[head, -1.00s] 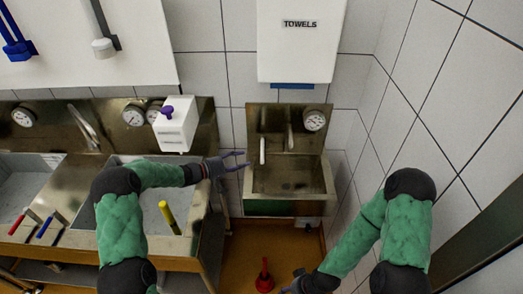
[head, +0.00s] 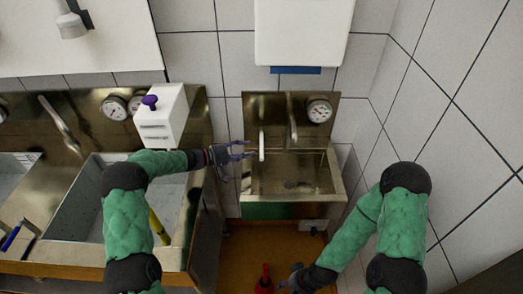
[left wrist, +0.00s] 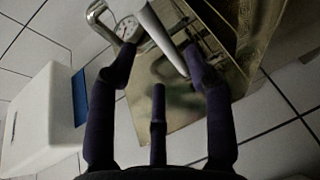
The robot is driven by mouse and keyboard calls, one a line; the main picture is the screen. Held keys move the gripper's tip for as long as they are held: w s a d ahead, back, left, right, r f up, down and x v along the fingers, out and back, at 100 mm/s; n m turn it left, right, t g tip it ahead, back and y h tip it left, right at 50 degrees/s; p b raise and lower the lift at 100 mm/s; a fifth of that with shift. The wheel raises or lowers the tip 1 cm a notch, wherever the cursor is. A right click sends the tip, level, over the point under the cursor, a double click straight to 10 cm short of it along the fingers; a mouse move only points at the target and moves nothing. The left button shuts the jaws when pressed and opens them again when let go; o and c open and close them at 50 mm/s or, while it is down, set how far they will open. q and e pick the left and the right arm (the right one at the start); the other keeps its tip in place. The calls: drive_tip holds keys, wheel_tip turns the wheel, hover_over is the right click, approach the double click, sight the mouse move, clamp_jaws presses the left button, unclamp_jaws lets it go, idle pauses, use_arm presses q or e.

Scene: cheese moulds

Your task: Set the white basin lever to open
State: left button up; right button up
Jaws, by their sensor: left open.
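The white basin lever (head: 262,145) hangs upright on the steel back panel of the small basin (head: 293,175), left of the spout. My left gripper (head: 243,149) is open just left of the lever, its purple fingers pointing at it. In the left wrist view the white lever (left wrist: 164,37) runs slantwise between the spread fingertips of my left gripper (left wrist: 160,60), which are not closed on it. I cannot tell whether they touch it. My right gripper (head: 287,283) is low in the head view, beside a red object, and its fingers are too unclear to read.
A metal spout (head: 292,116) and a round gauge (head: 320,111) are right of the lever. A white towel dispenser (head: 304,32) hangs above. A white box with a purple knob (head: 162,115) and a large sink (head: 75,213) are at left. The tiled wall closes the right side.

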sight(262, 148)
use_arm(q)
drive_tip(key=b+x, duration=0.1)
drive_tip(key=x, duration=0.6)
clamp_jaws()
